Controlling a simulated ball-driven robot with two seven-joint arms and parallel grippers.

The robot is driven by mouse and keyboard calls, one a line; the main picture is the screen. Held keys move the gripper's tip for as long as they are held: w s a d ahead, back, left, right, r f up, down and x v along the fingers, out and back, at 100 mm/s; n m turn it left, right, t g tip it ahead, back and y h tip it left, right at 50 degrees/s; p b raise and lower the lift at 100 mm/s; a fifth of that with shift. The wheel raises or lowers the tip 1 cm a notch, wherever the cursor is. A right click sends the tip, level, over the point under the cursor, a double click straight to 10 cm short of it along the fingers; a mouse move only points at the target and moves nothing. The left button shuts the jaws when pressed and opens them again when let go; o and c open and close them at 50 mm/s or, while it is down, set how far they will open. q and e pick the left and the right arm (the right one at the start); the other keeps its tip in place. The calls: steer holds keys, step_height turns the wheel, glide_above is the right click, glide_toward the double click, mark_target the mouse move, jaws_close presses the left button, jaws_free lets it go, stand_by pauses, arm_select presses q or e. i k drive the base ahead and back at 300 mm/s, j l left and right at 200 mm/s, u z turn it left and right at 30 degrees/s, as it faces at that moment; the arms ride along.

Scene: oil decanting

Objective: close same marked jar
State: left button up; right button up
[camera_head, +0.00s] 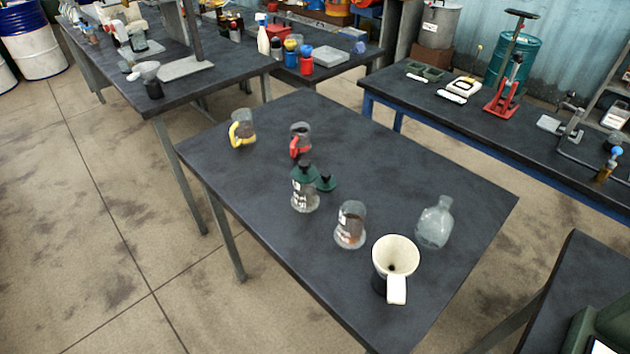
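Several glass vessels stand on the dark table (265,215). A clear jar (304,198) with a label has a dark green piece (308,172) at its top. A small dark green lid-like piece (327,184) sits beside it on the right. A clear jar (350,226) with brown contents and a pale label stands nearer. A jar with a yellow band or handle (243,131) and one with a red part (300,143) stand farther back. The labels' markings are too small to read. Neither gripper is in view.
A clear bottle (435,226) stands at the right of the table. A cream funnel (396,256) with a handle stands near the front edge, on a dark base. The table's left front is clear. Other benches with tools and bottles stand behind and to the right.

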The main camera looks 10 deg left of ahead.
mark_target(348, 234)
steer(key=z, duration=0.65)
steer(key=j+z, duration=0.7)
steer(key=z, duration=0.25)
steer(key=k+j+z, duration=0.15)
steer(key=z, duration=0.3)
steer(key=k+j+z, duration=0.15)
steer(key=k+j, duration=0.15)
steer(key=j, duration=0.3)
steer(key=k+j+z, duration=0.15)
steer(key=k+j, duration=0.2)
steer(key=j, duration=0.15)
steer(key=k+j+z, duration=0.1)
steer(key=k+j, duration=0.3)
steer(key=j, duration=0.15)
